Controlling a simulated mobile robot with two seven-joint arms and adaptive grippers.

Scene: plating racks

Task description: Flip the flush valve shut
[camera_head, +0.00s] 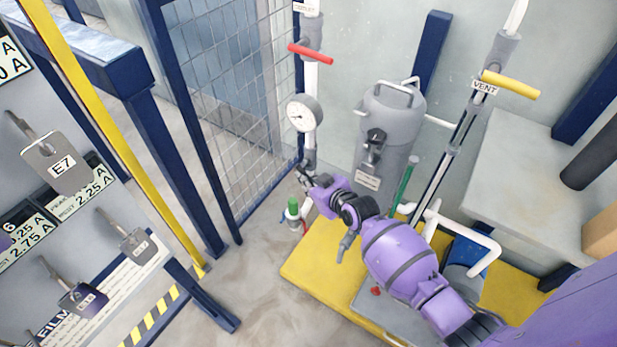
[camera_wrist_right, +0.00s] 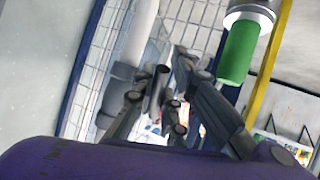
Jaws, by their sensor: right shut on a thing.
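My right gripper (camera_head: 306,176) reaches from the lower right to the foot of the white pipe under the round gauge (camera_head: 304,113). In the right wrist view, its fingers (camera_wrist_right: 165,105) are closed around a short dark bar (camera_wrist_right: 157,88), beside the white pipe and its grey fitting (camera_wrist_right: 125,75). The bar looks like a valve lever, but no flush label is readable, and the gripper hides most of it in the head view. A green-topped fitting (camera_head: 293,207) stands just below the gripper; the wrist view shows a green cylinder (camera_wrist_right: 239,50). My left gripper is not in view.
A red lever (camera_head: 311,53) is above the gauge and a yellow lever (camera_head: 510,85) is by the VENT tag (camera_head: 484,87). A grey tank (camera_head: 393,105) stands right of the gripper. A mesh fence (camera_head: 235,90) is close on the left. Bare floor lies below it.

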